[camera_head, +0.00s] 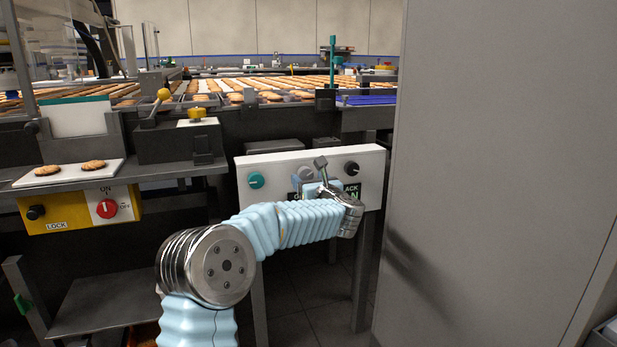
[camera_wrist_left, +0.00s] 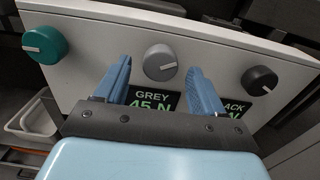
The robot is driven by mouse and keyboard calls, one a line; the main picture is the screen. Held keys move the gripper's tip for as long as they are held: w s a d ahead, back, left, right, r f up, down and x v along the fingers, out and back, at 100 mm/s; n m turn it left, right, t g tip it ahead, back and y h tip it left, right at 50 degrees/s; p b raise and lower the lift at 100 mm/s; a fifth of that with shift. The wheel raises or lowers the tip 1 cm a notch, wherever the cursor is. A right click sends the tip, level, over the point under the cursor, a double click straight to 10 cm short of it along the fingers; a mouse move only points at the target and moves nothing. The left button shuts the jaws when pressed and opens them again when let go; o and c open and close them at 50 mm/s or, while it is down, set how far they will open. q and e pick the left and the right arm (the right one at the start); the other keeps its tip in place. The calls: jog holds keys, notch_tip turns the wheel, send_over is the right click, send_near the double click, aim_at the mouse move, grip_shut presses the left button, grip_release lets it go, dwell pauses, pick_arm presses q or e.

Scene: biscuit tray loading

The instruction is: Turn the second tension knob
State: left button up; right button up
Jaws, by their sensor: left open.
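A white panel (camera_head: 240,160) carries a row of three knobs. The green knob (camera_head: 256,180) is at the left, the grey knob (camera_head: 306,173) in the middle and the black knob (camera_head: 351,167) at the right. My left gripper (camera_head: 319,172) is in front of the panel, partly covering its labels. In the left wrist view my left gripper (camera_wrist_left: 160,68) is open, its blue fingers either side of the grey knob (camera_wrist_left: 160,62). The green knob (camera_wrist_left: 44,44) and black knob (camera_wrist_left: 259,81) lie outside the fingers. My right gripper is out of view.
A display reading "GREY 45 N" (camera_wrist_left: 153,99) sits under the grey knob. A tall grey wall (camera_head: 500,150) stands close at right. A yellow box (camera_head: 75,212) with a red switch is at left. A biscuit conveyor (camera_head: 250,88) runs behind.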

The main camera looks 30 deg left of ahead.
pick_arm(q)
jog(key=shift+w+a, duration=0.45)
jog(key=shift+a, duration=0.05)
jog(key=c, duration=1.1)
jog(key=shift+o, duration=0.2)
